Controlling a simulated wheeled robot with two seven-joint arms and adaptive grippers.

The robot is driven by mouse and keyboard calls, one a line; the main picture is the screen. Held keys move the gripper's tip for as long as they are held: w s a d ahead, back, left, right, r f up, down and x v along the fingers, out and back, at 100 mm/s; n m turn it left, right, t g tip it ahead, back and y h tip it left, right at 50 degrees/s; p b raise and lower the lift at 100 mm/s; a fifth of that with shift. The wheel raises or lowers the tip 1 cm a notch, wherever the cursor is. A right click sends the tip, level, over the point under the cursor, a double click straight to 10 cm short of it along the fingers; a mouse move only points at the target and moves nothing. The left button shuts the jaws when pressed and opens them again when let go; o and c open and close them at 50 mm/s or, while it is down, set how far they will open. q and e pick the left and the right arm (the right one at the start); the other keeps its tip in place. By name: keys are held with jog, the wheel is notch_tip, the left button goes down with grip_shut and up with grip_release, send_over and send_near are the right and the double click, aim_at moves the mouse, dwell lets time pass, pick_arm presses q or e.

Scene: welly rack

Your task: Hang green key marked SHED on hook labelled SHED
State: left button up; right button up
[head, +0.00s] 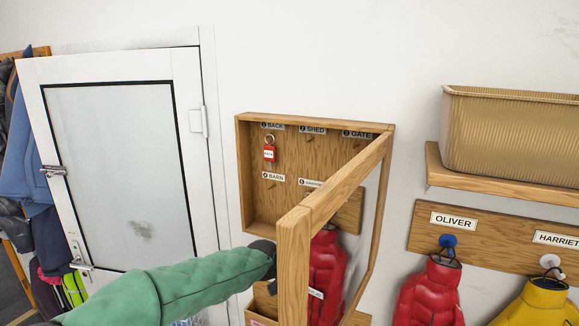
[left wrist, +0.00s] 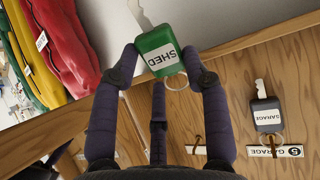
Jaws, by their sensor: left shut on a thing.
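The green key tag marked SHED (left wrist: 160,55) is held between the fingers of my left gripper (left wrist: 160,66) in the left wrist view, its metal key pointing up and its ring below. In the head view the left gripper (head: 267,262) is beside the cabinet's open door frame and partly hidden by it; the green tag cannot be made out there. The wooden key cabinet (head: 241,180) has a SHED label (head: 312,130) in its upper row, between BACK and GATE. The SHED hook (head: 310,139) just below it looks empty. My right gripper is not in view.
A red tag (head: 269,153) hangs under BACK. A grey tag (left wrist: 267,115) hangs by the GARAGE label (left wrist: 274,151). The open cabinet door (head: 292,250) juts forward beside my left gripper. Red coats (head: 430,290) hang to the right, below a shelf with a basket (head: 515,135).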

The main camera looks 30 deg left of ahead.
pick_arm(q)
jog(key=s+a+r+t+p, duration=0.15)
jog(key=a+r+p, duration=0.25)
jog(key=r, duration=1)
jog(key=s+a+r+t+p, duration=0.1)
jog(key=a+r+t+p, duration=0.25)
jog(key=r, duration=1.05)
jog(key=shift+n+h, duration=0.3)
jog(key=shift+a+x, duration=0.3)
jog(key=shift+x, duration=1.15)
jog(key=shift+a+x, duration=0.25)
jog(key=shift+x, duration=1.15)
jog(key=shift+a+x, duration=0.3)
jog(key=shift+x, duration=1.15)
jog(key=shift+w+f+p, duration=0.1)
jog(key=shift+w+p, duration=0.1)
jog(key=shift+p, duration=0.1)
jog(key=o, duration=1.2)
jog(key=shift+c, duration=0.2)
jog(key=shift+s, duration=0.1)
